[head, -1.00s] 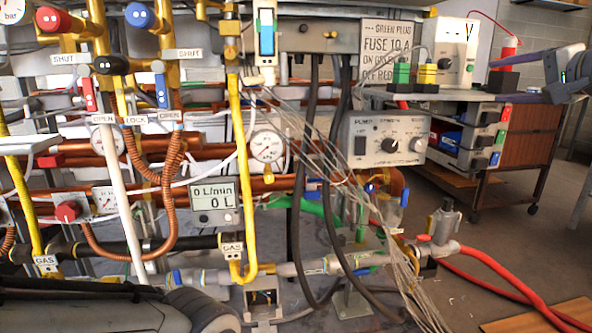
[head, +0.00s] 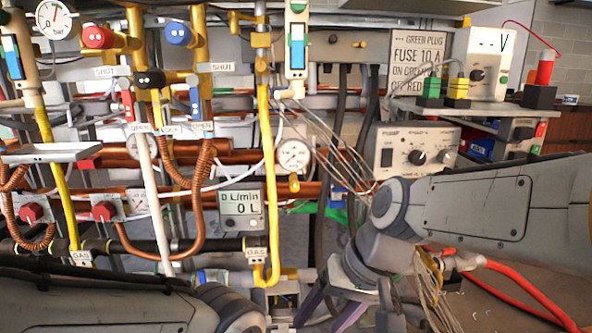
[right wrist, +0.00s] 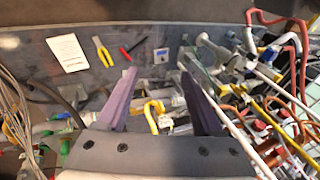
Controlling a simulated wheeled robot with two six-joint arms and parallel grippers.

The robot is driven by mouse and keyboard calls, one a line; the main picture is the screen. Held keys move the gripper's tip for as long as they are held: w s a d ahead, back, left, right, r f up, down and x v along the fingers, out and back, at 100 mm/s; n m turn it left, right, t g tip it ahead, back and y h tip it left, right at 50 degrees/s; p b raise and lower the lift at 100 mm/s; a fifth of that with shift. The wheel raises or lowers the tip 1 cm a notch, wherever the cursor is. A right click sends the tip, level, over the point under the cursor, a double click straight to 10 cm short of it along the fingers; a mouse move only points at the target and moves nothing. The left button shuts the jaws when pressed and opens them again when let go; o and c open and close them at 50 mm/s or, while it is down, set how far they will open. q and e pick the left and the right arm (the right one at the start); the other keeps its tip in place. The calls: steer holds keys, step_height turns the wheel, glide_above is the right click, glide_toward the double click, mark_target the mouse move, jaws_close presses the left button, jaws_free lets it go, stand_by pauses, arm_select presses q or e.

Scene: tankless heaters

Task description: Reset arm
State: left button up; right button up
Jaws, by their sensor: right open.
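My right gripper (head: 330,316) is low in the head view, below the pipe rack, its purple fingers pointing down. In the right wrist view its two fingers (right wrist: 158,74) are spread wide with nothing between them. Beyond them lie a yellow-handled tool (right wrist: 103,51), a red and black tool (right wrist: 133,48) and a white sheet (right wrist: 68,53). My left arm lies across the lower left of the head view. My left gripper is out of view.
The rack of copper and yellow pipes carries a flow display (head: 241,205), a gauge (head: 292,156) and a white tray (head: 60,152). A power box (head: 415,150) stands behind my right arm. Thin wires hang near that arm. A red hose (head: 520,285) runs at lower right.

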steer(key=s+f+n+g+h, duration=0.25)
steer(key=s+f+n, duration=0.45)
steer(key=s, duration=0.6)
step_height(320, 180, up, 38)
steer(key=p, duration=3.8)
steer(key=shift+d+t+h+p, duration=0.3)
steer(key=shift+t+h+p, duration=0.05)
steer(key=shift+t+p, duration=0.1)
